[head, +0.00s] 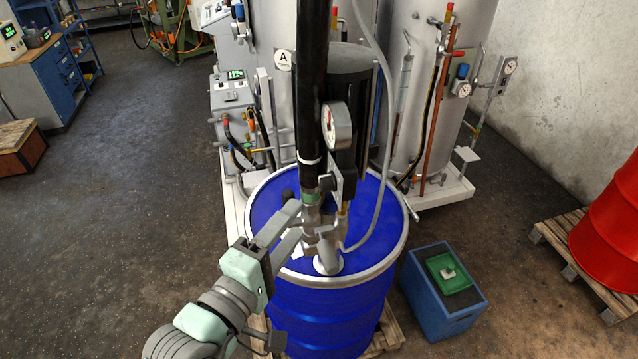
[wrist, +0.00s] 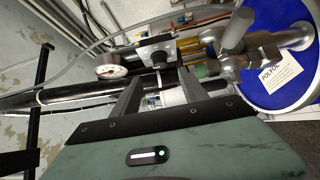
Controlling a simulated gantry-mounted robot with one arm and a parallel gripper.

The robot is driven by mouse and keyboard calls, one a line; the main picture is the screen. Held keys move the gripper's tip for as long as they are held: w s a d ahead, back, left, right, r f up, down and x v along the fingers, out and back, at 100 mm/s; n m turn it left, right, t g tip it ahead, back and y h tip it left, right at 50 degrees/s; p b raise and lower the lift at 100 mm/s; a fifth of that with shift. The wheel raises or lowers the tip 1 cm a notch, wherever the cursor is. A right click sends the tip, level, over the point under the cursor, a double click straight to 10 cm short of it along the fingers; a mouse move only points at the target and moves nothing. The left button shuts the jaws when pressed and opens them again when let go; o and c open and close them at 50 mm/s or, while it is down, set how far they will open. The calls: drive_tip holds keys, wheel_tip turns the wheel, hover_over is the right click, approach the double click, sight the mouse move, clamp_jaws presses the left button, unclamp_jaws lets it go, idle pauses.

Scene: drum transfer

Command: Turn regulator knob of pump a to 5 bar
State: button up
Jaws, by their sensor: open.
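A black knob on a square plate (wrist: 157,56), apparently the regulator knob, lies just beyond my fingertips in the wrist view. In the head view, a dark knob (head: 326,184) shows beside the pump below the gauge. My gripper (head: 298,219) is open, its fingers apart and empty (wrist: 161,78), close to the pump fittings. Contact with the knob cannot be told.
A black hose (head: 312,80) rises beside the pump. Metal fittings (head: 325,240) stand on the drum lid. A blue box (head: 440,315) and a red drum (head: 610,225) are at the right. Large tanks stand behind.

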sight(321, 188)
drive_tip(key=p+x, duration=0.1)
drive_tip(key=x, duration=0.8)
drive_tip(key=shift+d, duration=0.1)
drive_tip(key=shift+w+d, duration=0.15)
drive_tip(key=shift+w, duration=0.3)
clamp_jaws()
